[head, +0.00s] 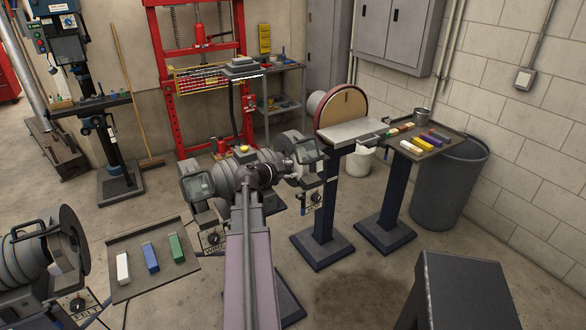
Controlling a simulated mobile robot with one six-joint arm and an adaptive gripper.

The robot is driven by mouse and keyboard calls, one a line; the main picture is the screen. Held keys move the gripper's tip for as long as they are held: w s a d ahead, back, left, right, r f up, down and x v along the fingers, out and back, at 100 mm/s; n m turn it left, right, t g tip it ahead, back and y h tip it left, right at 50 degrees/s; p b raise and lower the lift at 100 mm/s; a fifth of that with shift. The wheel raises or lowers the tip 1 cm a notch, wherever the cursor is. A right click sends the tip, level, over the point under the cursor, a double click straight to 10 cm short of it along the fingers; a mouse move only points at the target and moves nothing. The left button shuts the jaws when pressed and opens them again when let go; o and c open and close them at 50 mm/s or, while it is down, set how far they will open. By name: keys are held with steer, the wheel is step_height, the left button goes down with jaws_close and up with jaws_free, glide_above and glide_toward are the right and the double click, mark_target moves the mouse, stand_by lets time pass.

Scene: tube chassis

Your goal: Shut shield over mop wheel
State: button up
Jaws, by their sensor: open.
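A two-ended grinder stands in the middle of the head view, partly behind my arm. Its right end has a dark-framed clear shield (306,151) above a plate (312,199) that seems to read MOP. The shield looks tilted, and I cannot tell how far it is swung. The mop wheel is mostly hidden near the grey guard behind the shield. A similar shield (198,187) sits on the left end, above a plate that seems to read WIRE. My gripper (290,171) is open, small in view, just left of and below the right shield. I cannot tell whether they touch.
A disc sander (343,110) on a pedestal stands to the right, beside a tray of coloured bars (425,140). Another tray of bars (125,291) and a belt machine (62,245) are at left. A dark box-shaped stand (465,290) is front right. Open floor lies between.

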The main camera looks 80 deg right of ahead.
steer(key=shift+v, duration=1.05)
steer(key=shift+f, duration=0.1)
steer(key=shift+s, duration=0.1)
